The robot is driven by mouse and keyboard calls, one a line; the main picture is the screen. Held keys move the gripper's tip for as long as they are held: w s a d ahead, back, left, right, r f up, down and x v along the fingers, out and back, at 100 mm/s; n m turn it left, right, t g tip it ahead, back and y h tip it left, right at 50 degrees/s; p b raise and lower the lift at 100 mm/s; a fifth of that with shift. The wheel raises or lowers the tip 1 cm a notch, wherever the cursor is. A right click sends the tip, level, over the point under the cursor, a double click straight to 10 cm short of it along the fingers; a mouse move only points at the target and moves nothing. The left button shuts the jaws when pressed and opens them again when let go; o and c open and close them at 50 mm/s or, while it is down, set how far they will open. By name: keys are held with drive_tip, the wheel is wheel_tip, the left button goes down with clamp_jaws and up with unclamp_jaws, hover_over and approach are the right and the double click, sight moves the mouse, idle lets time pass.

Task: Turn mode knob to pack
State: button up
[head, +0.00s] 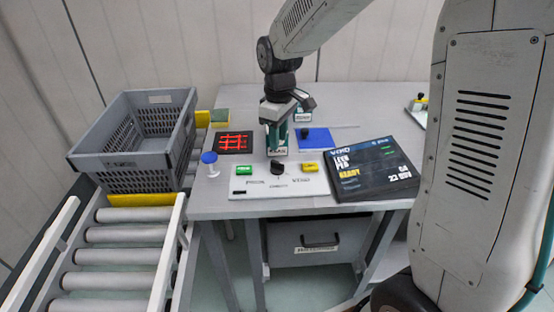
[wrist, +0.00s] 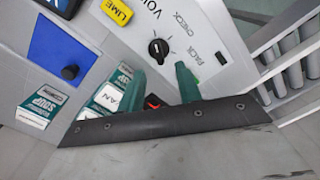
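The black round mode knob (head: 277,168) sits on the white panel (head: 255,188) at the table's front edge. In the wrist view the knob (wrist: 158,47) is just beyond my fingertips, with the words VOID, CHECK and PACK printed around it. It has a small light mark, but I cannot tell surely which word it points at. My gripper (head: 277,132) points down above the table, behind the knob in the head view. In the wrist view its two green fingers (wrist: 160,76) are apart, with nothing seen held between them. They do not touch the knob.
A labelled can or box (wrist: 110,95) stands close beside one finger. Green (head: 243,170) and yellow (head: 310,167) buttons flank the knob. A blue-topped post (head: 209,158), a red-lit pad (head: 233,142), a blue pad (head: 315,138) and a screen (head: 375,170) are nearby. A grey crate (head: 95,162) is left.

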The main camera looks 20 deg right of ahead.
sight(277, 161)
drive_tip(key=shift+w+a+f, duration=0.1)
drive_tip(key=shift+w+f, duration=0.3)
drive_tip(key=shift+f, duration=0.45)
wheel_tip(277, 161, down, 7)
clamp_jaws()
